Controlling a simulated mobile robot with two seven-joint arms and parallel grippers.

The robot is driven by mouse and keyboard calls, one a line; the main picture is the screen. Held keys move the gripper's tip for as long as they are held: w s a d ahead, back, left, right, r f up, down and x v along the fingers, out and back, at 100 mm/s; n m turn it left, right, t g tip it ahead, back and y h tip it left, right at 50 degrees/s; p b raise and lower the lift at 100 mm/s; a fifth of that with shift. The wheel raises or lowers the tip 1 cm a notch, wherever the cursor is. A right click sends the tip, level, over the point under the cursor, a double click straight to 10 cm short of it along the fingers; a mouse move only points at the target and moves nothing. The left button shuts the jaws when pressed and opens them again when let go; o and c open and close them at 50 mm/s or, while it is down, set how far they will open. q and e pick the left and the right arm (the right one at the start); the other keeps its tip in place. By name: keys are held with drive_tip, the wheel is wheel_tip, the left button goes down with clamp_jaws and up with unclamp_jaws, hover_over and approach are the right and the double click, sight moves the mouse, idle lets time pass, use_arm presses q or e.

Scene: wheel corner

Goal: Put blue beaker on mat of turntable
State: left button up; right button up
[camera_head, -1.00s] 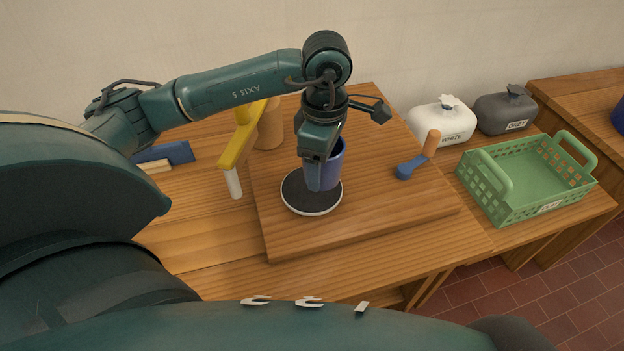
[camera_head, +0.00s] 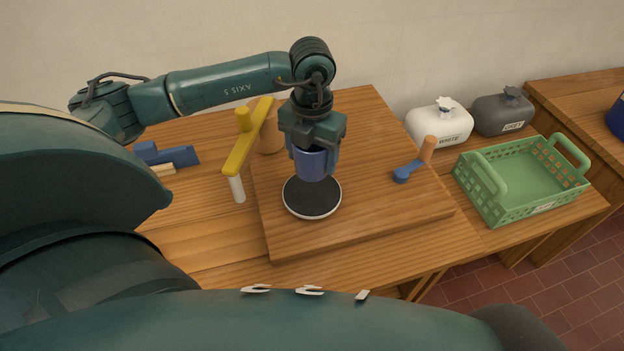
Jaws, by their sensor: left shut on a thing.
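The blue beaker (camera_head: 314,164) is upright between the fingers of my left gripper (camera_head: 314,160), which is shut on it. The beaker shows in front of the far part of the turntable. The turntable's round dark mat (camera_head: 311,199) with a pale rim lies on a raised wooden board (camera_head: 365,205). Most of the mat shows bare. I cannot tell whether the beaker's base touches the mat or hangs above it. My right gripper is not in view.
A yellow bar (camera_head: 248,140) on a white post stands left of the gripper, close to a tan cylinder (camera_head: 271,138). A blue crank with an orange handle (camera_head: 414,164) is on the right. A green basket (camera_head: 520,182), white bag (camera_head: 440,124) and grey bag (camera_head: 503,113) stand further right.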

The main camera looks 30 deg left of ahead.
use_arm(q)
drive_tip(key=shift+f, duration=3.65)
drive_tip(key=o, duration=1.1)
drive_tip(key=shift+r, duration=0.1)
wheel_tip(320, 180, up, 12)
drive_tip(key=shift+r+b, duration=0.15)
drive_tip(key=shift+b, duration=0.4)
drive_tip(key=shift+s, duration=0.1)
